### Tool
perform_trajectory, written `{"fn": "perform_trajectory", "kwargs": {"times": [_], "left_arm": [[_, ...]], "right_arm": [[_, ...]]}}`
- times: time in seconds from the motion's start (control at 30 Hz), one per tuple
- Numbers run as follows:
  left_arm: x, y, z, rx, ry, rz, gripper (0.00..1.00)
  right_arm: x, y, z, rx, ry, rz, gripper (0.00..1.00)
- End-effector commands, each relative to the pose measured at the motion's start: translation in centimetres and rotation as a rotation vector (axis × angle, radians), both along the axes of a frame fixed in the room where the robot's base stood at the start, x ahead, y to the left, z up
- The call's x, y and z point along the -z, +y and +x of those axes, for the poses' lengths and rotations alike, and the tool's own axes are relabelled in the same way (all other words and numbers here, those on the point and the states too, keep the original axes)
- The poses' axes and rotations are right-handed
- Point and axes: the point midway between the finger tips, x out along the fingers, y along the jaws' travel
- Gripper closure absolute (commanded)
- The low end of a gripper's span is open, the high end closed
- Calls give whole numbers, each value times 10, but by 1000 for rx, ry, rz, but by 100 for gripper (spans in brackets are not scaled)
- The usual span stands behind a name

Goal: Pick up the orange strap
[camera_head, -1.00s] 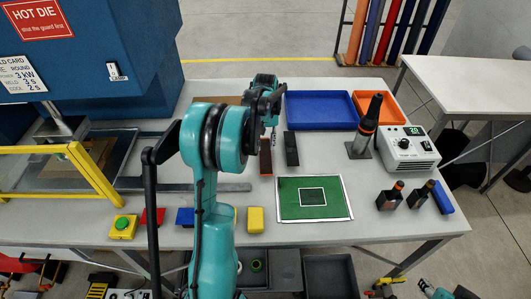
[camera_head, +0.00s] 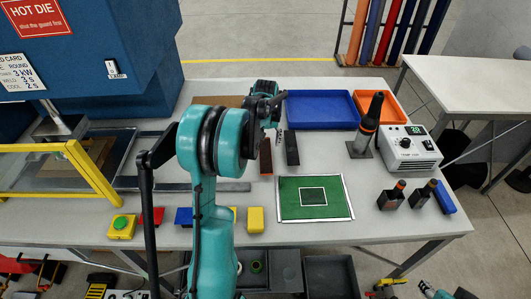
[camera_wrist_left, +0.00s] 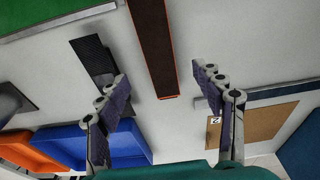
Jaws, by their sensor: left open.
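The orange strap (camera_head: 266,157) is a narrow dark brown strip with orange edges, lying flat on the table. Its far end is partly hidden by my left arm in the head view. In the left wrist view the strap (camera_wrist_left: 152,42) runs down from the top edge, its end between the lines of my fingers. My left gripper (camera_wrist_left: 160,86) is open and empty, with its fingers spread to either side of the strap, apart from it. In the head view the gripper (camera_head: 270,128) is above the strap's far end. My right gripper does not show.
A black strap (camera_head: 292,148) lies just right of the orange one. A green mat (camera_head: 330,208) is nearer. A blue tray (camera_head: 322,118) and an orange tray (camera_head: 393,96) stand at the back. A dark upright tool (camera_head: 369,125) and a white control box (camera_head: 410,150) stand on the right.

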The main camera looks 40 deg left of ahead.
Motion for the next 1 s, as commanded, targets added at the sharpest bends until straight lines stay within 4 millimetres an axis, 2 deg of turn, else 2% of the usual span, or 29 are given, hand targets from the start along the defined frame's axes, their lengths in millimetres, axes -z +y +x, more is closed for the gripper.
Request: {"fn": "perform_trajectory", "kwargs": {"times": [0.27, 0.5, 0.73, 0.77, 0.9, 0.93, 1.0], "left_arm": [[30, 2, 3, 0, 1, -1, 33], [65, 5, 8, 0, 2, -1, 33], [67, 5, 8, 0, 2, -1, 33], [67, 5, 8, 0, 2, -1, 35], [67, 5, 8, 0, 2, -1, 72], [67, 5, 8, 0, 2, -1, 78], [67, 5, 8, 0, 2, -1, 78]], "right_arm": [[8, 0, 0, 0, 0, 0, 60], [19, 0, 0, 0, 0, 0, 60], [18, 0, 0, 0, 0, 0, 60], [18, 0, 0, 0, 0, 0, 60], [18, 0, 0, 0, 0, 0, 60], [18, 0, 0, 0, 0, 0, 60], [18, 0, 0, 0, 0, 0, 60]]}}
